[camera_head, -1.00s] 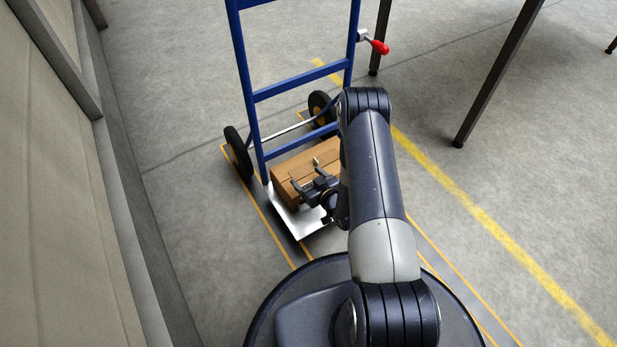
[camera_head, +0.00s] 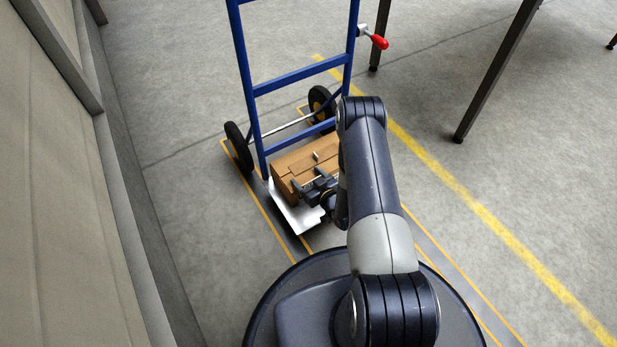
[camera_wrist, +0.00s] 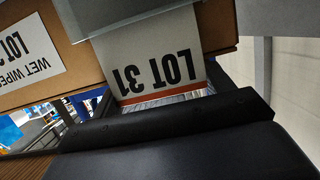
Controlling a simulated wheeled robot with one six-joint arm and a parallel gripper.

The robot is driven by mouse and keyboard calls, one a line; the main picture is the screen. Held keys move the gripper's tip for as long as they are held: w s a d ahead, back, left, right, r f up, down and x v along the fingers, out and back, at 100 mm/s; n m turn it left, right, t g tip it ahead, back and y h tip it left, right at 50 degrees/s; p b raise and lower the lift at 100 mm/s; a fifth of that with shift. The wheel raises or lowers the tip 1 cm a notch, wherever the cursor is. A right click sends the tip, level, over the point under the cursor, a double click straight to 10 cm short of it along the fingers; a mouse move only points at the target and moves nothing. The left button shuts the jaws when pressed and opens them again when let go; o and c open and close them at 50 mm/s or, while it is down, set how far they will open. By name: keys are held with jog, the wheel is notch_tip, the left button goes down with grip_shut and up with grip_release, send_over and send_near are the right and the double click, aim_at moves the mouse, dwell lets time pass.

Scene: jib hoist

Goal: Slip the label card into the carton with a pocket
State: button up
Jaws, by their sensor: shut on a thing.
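The brown carton (camera_head: 295,163) lies on the hand truck's toe plate in the head view. In the wrist view its face (camera_wrist: 75,75) carries a white label reading WET WIPES and LOT, upside down. A grey pocket (camera_wrist: 110,15) shows on the carton at the top. The label card (camera_wrist: 155,65), pale with LOT 31 upside down and an orange stripe, stands against the pocket's edge. I cannot tell whether its end is inside. My gripper (camera_head: 312,188) is shut on the card by its striped end, close to the carton's near side.
The blue hand truck (camera_head: 302,79) stands behind the carton, its silver toe plate (camera_head: 296,217) under it. A red-knobbed lever (camera_head: 379,42) juts from its right rail. Dark table legs (camera_head: 495,80) stand at right, a wall (camera_head: 55,190) at left.

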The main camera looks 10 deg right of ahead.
jog(key=shift+s+d+f, duration=0.1)
jog(key=shift+s+f, duration=0.05)
jog(key=shift+f, duration=0.75)
jog(key=o, duration=1)
jog(key=shift+f, duration=0.1)
jog(key=shift+g, duration=0.3)
notch_tip(320, 180, up, 34)
jog(key=m+h+p, duration=0.1)
jog(key=h+p, duration=0.1)
jog(key=p, duration=1.7)
jog(key=shift+m+t, duration=0.3)
jog(key=shift+t, duration=0.1)
notch_tip(320, 180, down, 19)
jog(key=n+y+b, duration=0.1)
jog(key=b, duration=1.1)
jog(key=shift+g+y, duration=0.3)
jog(key=shift+y, duration=0.1)
